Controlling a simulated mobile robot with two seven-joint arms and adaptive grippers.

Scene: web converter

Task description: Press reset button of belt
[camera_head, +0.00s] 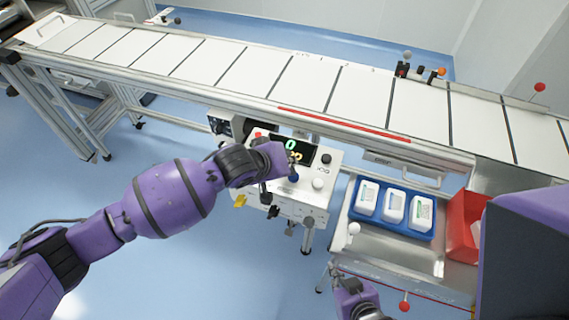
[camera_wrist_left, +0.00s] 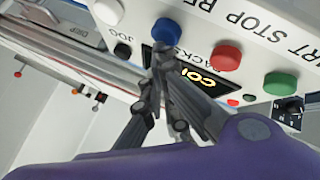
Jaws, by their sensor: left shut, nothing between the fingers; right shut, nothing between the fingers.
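The control box (camera_head: 297,200) stands in front of the conveyor belt (camera_head: 250,75). Its blue button (camera_head: 293,178) also shows in the left wrist view (camera_wrist_left: 166,31), beside printed letters "RE" that run out of view. My left gripper (camera_wrist_left: 160,52) is shut and empty, its fingertips at the near edge of the blue button; I cannot tell whether they touch it. A red button (camera_wrist_left: 226,55) and a green button (camera_wrist_left: 281,83) sit to the right of the blue one. My right gripper (camera_head: 333,269) is shut and empty, low and right of the box.
A lit display (camera_head: 305,151) is on the box, partly hidden by my left arm. A white button (camera_head: 318,183) and a black knob (camera_head: 326,158) are to the right. A blue tray (camera_head: 410,232) with white packs and a red bin (camera_head: 458,212) stand further right.

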